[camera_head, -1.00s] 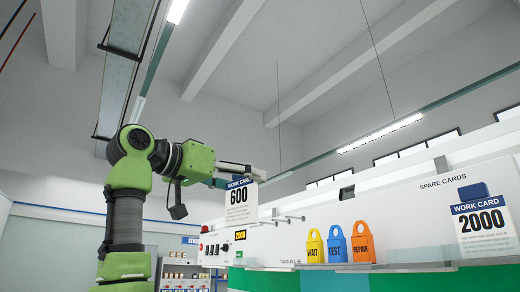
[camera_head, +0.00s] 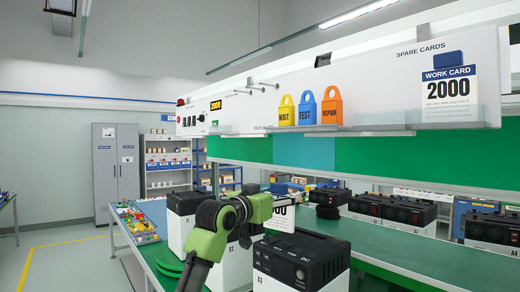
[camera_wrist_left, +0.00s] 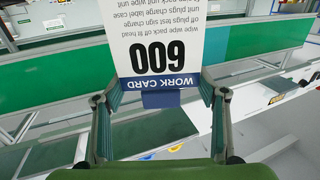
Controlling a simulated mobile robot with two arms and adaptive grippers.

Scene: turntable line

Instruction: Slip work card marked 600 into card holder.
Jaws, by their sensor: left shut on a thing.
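The work card marked 600 (camera_wrist_left: 160,50) is white with a blue WORK CARD strip and appears upside down in the left wrist view. My left gripper (camera_wrist_left: 160,99) is shut on the card's blue tab (camera_wrist_left: 162,101), one finger on each side. In the head view my left gripper (camera_head: 282,194) is low over the green bench, and the card (camera_head: 281,219) hangs below it, its print partly hidden. I cannot pick out the card holder with certainty in either view. My right gripper is not in view.
Boxy black-and-white units (camera_head: 302,262) stand on the green bench close to my left arm. Above is a white panel with WAIT, TEST and REPAIR tags (camera_head: 307,110) and a spare card marked 2000 (camera_head: 449,92). A yellow floor line (camera_head: 60,243) runs at the left.

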